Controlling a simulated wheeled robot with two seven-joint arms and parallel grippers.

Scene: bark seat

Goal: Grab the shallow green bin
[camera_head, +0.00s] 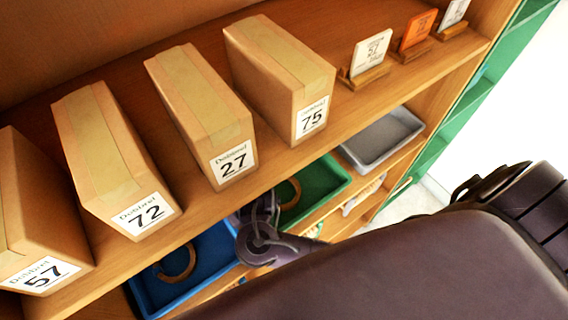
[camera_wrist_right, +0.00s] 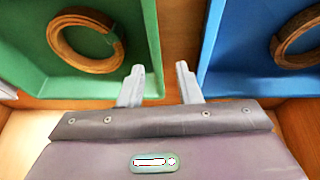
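The shallow green bin (camera_head: 325,187) sits on the shelf below the boxes, with a brown ring inside. My right arm crosses the head view from the right, and its gripper end (camera_head: 260,232) is in front of the gap between the green bin and a blue bin. In the right wrist view the green bin (camera_wrist_right: 152,45) is at upper left. My right gripper (camera_wrist_right: 160,68) is open, with one finger over the green bin's side and the other towards the blue bin. The green side wall shows between the fingers; I cannot tell whether they touch it. My left gripper is not in view.
The blue bin (camera_head: 215,255) with a ring (camera_head: 178,266) stands left of the green one. A grey bin (camera_head: 385,137) is on its right. Several numbered cardboard boxes (camera_head: 200,105) and small cards (camera_head: 371,52) stand on the shelf above. Green shelving (camera_head: 470,100) stands at the right.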

